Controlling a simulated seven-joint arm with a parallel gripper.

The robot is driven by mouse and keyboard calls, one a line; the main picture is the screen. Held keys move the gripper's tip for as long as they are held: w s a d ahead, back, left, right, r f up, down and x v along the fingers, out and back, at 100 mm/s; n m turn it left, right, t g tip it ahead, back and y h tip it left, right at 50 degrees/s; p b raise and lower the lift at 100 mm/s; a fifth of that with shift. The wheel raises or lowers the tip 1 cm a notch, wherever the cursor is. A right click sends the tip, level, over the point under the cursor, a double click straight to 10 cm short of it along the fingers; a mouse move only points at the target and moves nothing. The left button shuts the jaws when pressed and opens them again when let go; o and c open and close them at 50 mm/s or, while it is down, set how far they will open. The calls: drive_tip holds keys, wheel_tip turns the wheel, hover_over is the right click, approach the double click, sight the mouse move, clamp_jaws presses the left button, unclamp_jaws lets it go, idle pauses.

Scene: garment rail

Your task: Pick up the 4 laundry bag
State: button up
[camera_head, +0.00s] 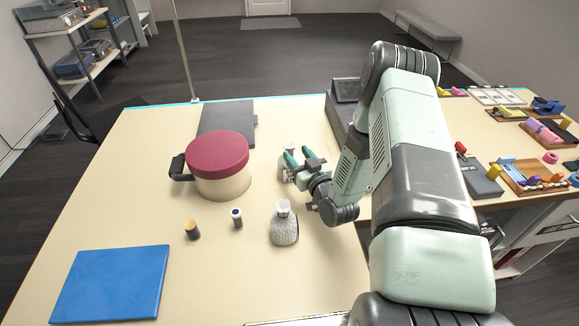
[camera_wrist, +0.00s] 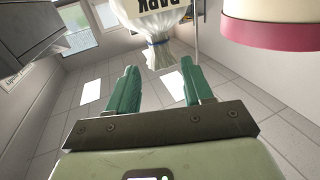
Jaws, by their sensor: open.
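A whitish tied bag (camera_head: 283,165) stands on the table, partly hidden behind my gripper (camera_head: 290,164). In the wrist view, which is upside down, a white bag (camera_wrist: 152,22) with dark lettering, partly cut off, lies just beyond the open fingertips (camera_wrist: 160,72). Its gathered neck is in line with the gap between them. The jaws are apart with nothing visible between them. A second, grey textured bag (camera_head: 284,226) with a gathered top stands nearer the front, apart from my gripper. I cannot make out a 4 on either bag.
A pot (camera_head: 222,184) with a dark red lid stands left of my gripper. Two small bottles (camera_head: 192,230) (camera_head: 237,218) stand in front of it. A dark flat board (camera_head: 226,116) lies behind, a blue mat (camera_head: 112,284) at front left.

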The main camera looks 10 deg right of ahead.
sight(291, 148)
drive_tip(key=x, duration=0.5)
drive_tip(key=shift+w+a+r, duration=0.1)
drive_tip(key=shift+a, duration=0.05)
clamp_jaws()
